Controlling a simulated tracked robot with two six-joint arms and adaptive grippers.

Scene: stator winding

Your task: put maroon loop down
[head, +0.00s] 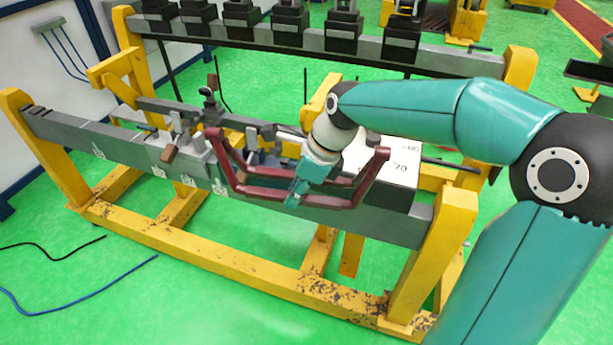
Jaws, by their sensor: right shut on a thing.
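The maroon loop (257,191) is a long, narrow, open-looking frame with upturned ends. It is in front of the grey beam (107,146) in the middle of the head view. My right gripper (294,199) is shut on the loop's lower front bar, near its middle. The loop's left end rises near the clamp fixtures on the beam, and its right end (374,168) rises in front of a white sheet. I cannot tell whether the loop touches the beam. My wrist hides part of its back side. My left gripper is not in view.
The beam stands on a yellow frame (182,242). Metal clamps (208,104) and a small brown block (169,154) sit at its left. A white sheet with markings (403,165) lies at the right. A second beam (437,61) with several black fixtures stands behind. Cables lie on the green floor.

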